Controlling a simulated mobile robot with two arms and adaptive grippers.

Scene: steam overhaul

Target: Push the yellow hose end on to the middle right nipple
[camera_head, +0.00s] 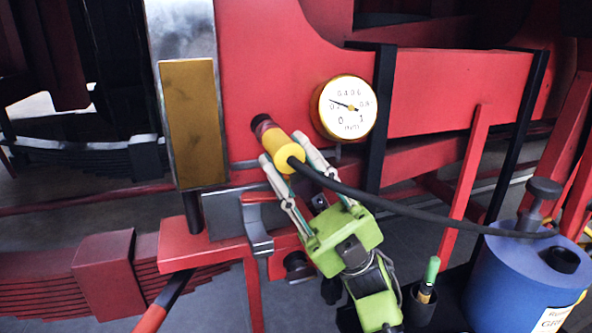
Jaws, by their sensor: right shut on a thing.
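The yellow hose end (279,147) is between the two pale fingers of my green right gripper (282,146), which is shut on it. Its black hose (400,207) runs off to the right. A short dark red stub (262,124), apparently the nipple, sticks out of the red frame just up and left of the hose end. The yellow front lines up with the stub and seems to meet it. I cannot tell whether it is touching, or seated over it. No other nipple shows clearly. My left gripper is not in view.
A round pressure gauge (347,107) sits close to the right of the hose end. A brass plate (194,122) stands to the left. A blue grease drum (520,275) is at lower right, beside a dark cup (421,303) holding a green-capped marker. Red bars and a ledge lie below.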

